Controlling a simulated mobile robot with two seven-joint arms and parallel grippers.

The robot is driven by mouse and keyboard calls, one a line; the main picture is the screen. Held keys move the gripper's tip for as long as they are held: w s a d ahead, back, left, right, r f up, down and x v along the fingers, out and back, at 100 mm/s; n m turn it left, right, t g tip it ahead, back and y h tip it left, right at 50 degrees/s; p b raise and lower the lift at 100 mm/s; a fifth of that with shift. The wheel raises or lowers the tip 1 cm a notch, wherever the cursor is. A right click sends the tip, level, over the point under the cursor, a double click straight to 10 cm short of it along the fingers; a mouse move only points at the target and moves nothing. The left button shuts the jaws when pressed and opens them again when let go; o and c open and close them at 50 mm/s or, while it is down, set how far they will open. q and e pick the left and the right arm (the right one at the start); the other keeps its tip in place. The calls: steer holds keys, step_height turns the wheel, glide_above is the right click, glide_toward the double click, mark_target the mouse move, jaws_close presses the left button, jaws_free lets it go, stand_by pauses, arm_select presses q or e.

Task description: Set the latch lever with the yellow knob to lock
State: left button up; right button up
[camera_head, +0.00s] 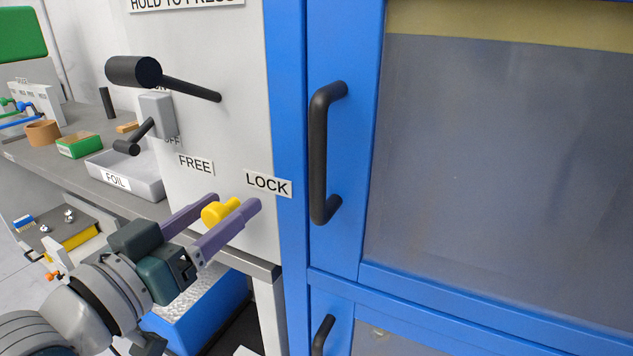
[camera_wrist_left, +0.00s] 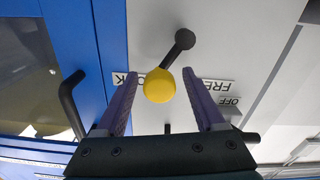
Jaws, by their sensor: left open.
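The round yellow knob (camera_head: 217,211) stands out from the light grey panel, below the FREE label (camera_head: 196,164) and the LOCK label (camera_head: 268,184). In the left wrist view the knob (camera_wrist_left: 159,86) sits on a dark latch lever (camera_wrist_left: 174,53), tilted from its pivot, and appears between the two labels. My left gripper (camera_head: 233,200) is open, its purple fingers on either side of the knob. In the wrist view the fingers show a gap on both sides of it. The lever's pivot is hidden in the head view. My right gripper is not in view.
A blue cabinet door with a black handle (camera_head: 319,155) stands right of the panel. A long black lever (camera_head: 190,88) and an ON/OFF switch (camera_head: 145,130) are above the labels. A grey FOIL tray (camera_head: 125,172) lies on the bench at the left.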

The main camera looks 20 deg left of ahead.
arm_select(q)
jaws_close()
stand_by(0.5)
